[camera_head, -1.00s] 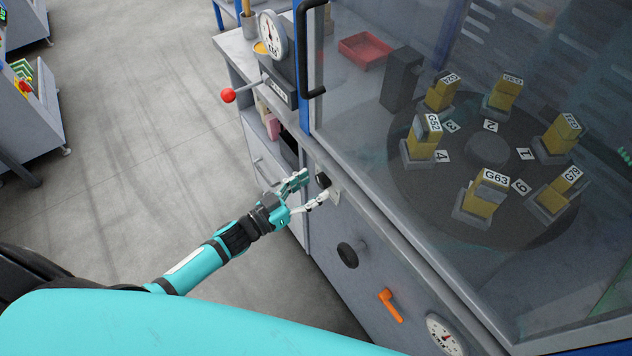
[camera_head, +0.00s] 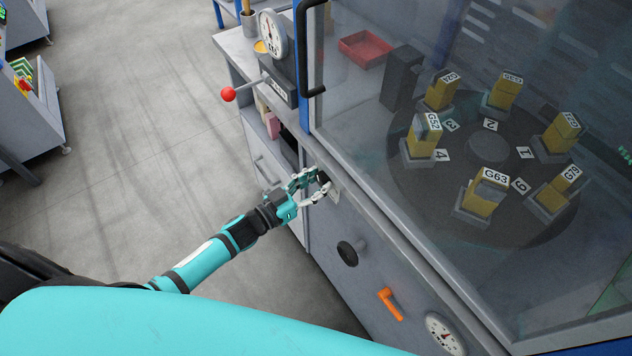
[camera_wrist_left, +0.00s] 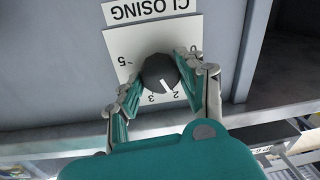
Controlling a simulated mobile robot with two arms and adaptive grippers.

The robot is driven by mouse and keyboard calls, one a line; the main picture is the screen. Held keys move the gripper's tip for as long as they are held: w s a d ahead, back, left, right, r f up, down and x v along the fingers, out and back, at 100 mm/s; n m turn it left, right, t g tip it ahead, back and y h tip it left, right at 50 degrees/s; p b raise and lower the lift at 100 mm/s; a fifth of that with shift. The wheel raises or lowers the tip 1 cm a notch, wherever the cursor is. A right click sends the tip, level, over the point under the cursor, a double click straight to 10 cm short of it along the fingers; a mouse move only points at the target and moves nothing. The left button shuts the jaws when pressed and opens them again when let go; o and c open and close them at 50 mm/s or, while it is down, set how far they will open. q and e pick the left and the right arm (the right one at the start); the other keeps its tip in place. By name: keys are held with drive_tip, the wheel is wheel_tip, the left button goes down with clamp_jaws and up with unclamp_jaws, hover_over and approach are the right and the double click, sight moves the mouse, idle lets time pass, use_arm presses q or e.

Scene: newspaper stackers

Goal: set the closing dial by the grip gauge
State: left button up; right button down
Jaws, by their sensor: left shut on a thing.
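The closing dial is a round black knob (camera_wrist_left: 159,72) on a white plate (camera_wrist_left: 127,47) marked CLOSING, seen upside down in the left wrist view. Its white pointer line is close to the 2, on the side toward the 3. My left gripper (camera_head: 316,183) is shut on the knob, one finger on each side; its fingers also show in the left wrist view (camera_wrist_left: 158,84). A round dial gauge (camera_head: 271,34) stands above a red-ball lever, and another gauge (camera_head: 444,334) is low on the front panel. I cannot tell which is the grip gauge. My right gripper is out of view.
The grey front panel also carries a black knob (camera_head: 348,253) and an orange handle (camera_head: 390,304). Behind the clear guard, a dark turntable (camera_head: 487,152) bears several yellow blocks with tags. The red-ball lever (camera_head: 228,95) juts out over open floor.

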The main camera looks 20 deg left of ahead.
use_arm(q)
drive_tip(key=shift+m, duration=0.3)
drive_tip(key=m+b, duration=0.1)
drive_tip(key=m, duration=0.1)
drive_tip(key=shift+f+m, duration=0.15)
drive_tip(key=shift+m, duration=0.25)
drive_tip(key=m+b, duration=0.2)
drive_tip(key=m, duration=0.3)
drive_tip(key=shift+m+h, duration=0.3)
drive_tip(key=m+b, duration=0.1)
drive_tip(key=m, duration=0.3)
drive_tip(key=shift+f+m+b, duration=0.1)
drive_tip(key=shift+m+b, duration=0.3)
drive_tip(key=shift+m+h+b, duration=0.5)
drive_tip(key=shift+m+b, duration=0.45)
drive_tip(key=shift+m, duration=1.35)
